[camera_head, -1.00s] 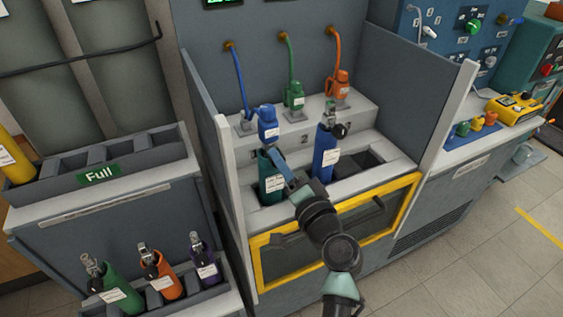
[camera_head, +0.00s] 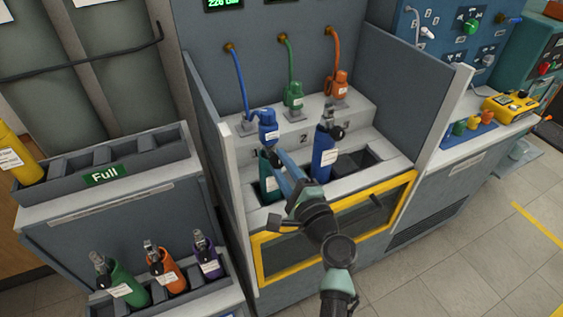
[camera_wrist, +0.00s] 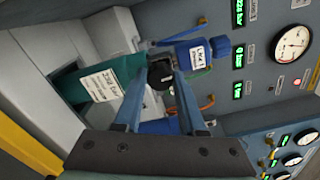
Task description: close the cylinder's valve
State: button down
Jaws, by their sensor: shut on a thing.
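A teal-green cylinder (camera_head: 268,185) stands in the leftmost bay of the bench, partly hidden by my arm. In the wrist view the cylinder (camera_wrist: 100,84) lies sideways, with a white label. A blue regulator (camera_head: 268,127) with a hose sits at its top; it also shows in the wrist view (camera_wrist: 200,52). The black valve knob (camera_wrist: 160,77) is at the cylinder's neck, between my fingertips. My gripper (camera_head: 274,157) reaches in from the front and is shut on the knob; its blue fingers (camera_wrist: 163,76) show on both sides of it.
A blue cylinder (camera_head: 324,155) stands close to the right, near my fingers. Green (camera_head: 293,95) and orange (camera_head: 340,84) regulators rest on the shelf behind. Partition walls flank the bench, with a yellow-framed panel (camera_head: 340,270) in front. Several cylinders stand in the left rack.

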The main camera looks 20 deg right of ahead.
jog(key=shift+m, duration=0.5)
jog(key=shift+c, duration=2.4)
grip_release()
jog(key=shift+s, duration=0.1)
jog(key=s, duration=1.2)
jog(key=shift+s+d, duration=0.2)
jog(key=shift+s, duration=0.2)
